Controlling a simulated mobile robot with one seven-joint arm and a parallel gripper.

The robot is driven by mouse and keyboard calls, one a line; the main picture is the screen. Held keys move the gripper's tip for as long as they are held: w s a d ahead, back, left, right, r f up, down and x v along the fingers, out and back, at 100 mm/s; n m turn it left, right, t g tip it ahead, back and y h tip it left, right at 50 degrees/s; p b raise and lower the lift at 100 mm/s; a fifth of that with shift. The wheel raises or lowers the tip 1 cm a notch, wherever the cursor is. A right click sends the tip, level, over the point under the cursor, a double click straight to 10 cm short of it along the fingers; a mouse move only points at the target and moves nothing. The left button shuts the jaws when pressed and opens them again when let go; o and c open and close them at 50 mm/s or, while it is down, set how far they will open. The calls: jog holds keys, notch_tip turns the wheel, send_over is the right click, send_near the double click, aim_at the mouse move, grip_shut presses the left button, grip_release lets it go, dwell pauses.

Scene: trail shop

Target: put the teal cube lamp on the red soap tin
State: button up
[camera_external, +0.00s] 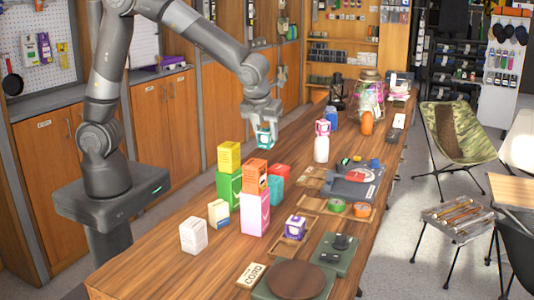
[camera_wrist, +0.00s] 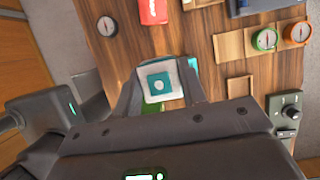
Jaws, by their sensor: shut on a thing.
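My gripper (camera_external: 264,122) is shut on the teal cube lamp (camera_external: 264,138) and holds it in the air above the table's far left side. In the wrist view the lamp (camera_wrist: 160,84) sits between the fingers, showing a pale face with a teal square and a white dot. The red soap tin (camera_external: 280,170) is lower and slightly right of the lamp in the external view, partly hidden by an orange box. In the wrist view the red tin (camera_wrist: 153,12) lies at the top edge, apart from the lamp and cut off by the frame.
A yellow box (camera_external: 229,156) tops a green box (camera_external: 229,188), and an orange box (camera_external: 254,176) tops a pink box (camera_external: 254,214). A teal item (camera_external: 275,190) stands beside them. A white bottle (camera_external: 321,149) is to the right. Bare wood (camera_external: 170,265) lies at front left.

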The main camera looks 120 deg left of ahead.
jog(key=a+f, duration=0.2)
jog(key=a, duration=0.1)
jog(key=a+f, duration=0.2)
jog(key=a, duration=0.2)
jog(key=a+f, duration=0.3)
jog(key=a, duration=0.1)
jog(key=shift+s+a+f, duration=0.1)
jog(key=shift+s+a, duration=0.1)
jog(key=shift+s, duration=0.05)
jog(key=shift+a+f, duration=0.1)
jog(key=shift+f, duration=1.95)
jog(key=o, duration=1)
jog(key=shift+f, duration=0.15)
